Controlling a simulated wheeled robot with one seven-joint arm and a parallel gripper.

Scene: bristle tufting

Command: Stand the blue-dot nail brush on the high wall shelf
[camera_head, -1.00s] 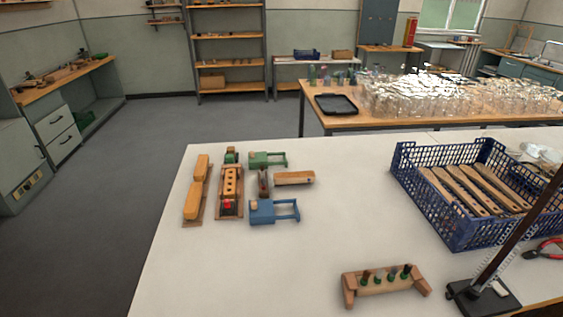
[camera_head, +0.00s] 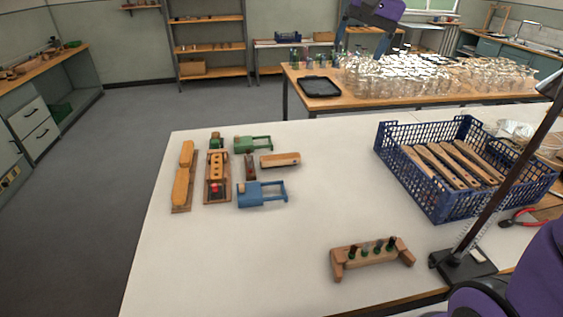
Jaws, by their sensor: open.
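No blue dot can be made out on any brush, so I cannot tell which piece is the nail brush. A light wooden block (camera_head: 280,160) lies on the white table. Two yellow-brown blocks (camera_head: 181,187) lie at the table's left side. A small wall shelf (camera_head: 140,7) shows at the top left, cut by the picture's edge; I cannot tell if it is the high one. My gripper (camera_head: 371,42) is at the top, purple, with fingers apart and nothing seen between them. It appears above the far table's glassware, well away from the blocks.
The white table (camera_head: 240,265) has clear room in the middle and front. It also carries a blue crate (camera_head: 443,205) of long wooden handles, a peg rack (camera_head: 370,256), a stand (camera_head: 465,265), and blue (camera_head: 262,194) and green (camera_head: 253,143) fixtures. A tall shelf unit (camera_head: 210,48) stands behind.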

